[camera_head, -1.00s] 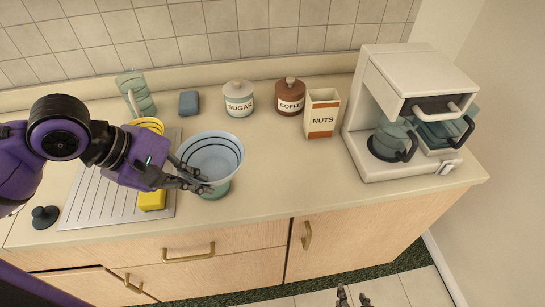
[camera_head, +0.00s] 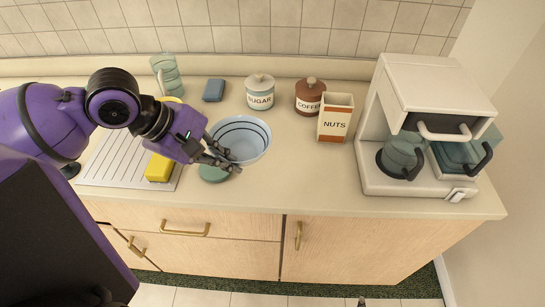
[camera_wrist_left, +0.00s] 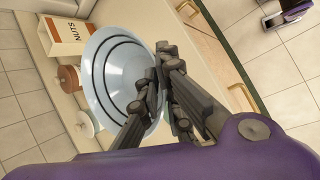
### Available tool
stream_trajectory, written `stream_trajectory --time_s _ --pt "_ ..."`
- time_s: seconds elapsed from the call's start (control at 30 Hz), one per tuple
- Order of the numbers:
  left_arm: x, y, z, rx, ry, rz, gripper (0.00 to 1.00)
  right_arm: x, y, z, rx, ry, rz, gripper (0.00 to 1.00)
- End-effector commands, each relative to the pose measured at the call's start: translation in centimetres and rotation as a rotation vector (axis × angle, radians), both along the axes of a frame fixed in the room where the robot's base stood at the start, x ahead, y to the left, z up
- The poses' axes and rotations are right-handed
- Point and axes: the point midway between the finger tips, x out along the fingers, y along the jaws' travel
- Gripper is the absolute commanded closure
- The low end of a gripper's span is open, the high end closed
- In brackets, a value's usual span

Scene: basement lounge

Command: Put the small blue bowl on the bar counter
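The small blue bowl (camera_head: 238,134), pale blue with dark rings inside, is tilted above the counter at the sink side. It also shows large in the left wrist view (camera_wrist_left: 112,75). My left gripper (camera_head: 224,158) has its fingers closed across the bowl's near rim; in the wrist view the fingers (camera_wrist_left: 160,95) pinch the rim. A green round piece (camera_head: 212,174) shows below the bowl, partly hidden by the gripper. Only a dark tip of my right gripper (camera_head: 362,302) shows at the bottom edge.
Sugar jar (camera_head: 260,92), coffee jar (camera_head: 310,96) and nuts box (camera_head: 334,118) stand behind and right of the bowl. A coffee machine (camera_head: 425,125) fills the right end. A yellow sponge (camera_head: 159,168) lies on the drainer. Counter in front of the nuts box is clear.

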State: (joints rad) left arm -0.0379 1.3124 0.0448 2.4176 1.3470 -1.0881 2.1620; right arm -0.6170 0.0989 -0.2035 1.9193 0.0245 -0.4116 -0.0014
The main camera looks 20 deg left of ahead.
Motion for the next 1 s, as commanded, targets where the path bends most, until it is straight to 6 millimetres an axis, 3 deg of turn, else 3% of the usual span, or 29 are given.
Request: stream_trajectory --time_s 0.43,0.6,1.0 --pt "7.3 -5.0 -4.0 -0.006 0.001 -0.004 1.00 -1.9 -0.6 -2.1 -0.007 0.039 -0.013 0.60" --pt "9.2 -6.2 -7.3 -0.003 0.006 -0.001 1.00 -1.9 -0.8 -2.5 -0.012 0.039 -0.014 0.60" --pt "11.1 -7.3 -10.4 -0.002 0.005 -0.001 1.00 -1.4 -0.5 -2.8 -0.009 0.034 -0.015 0.60"
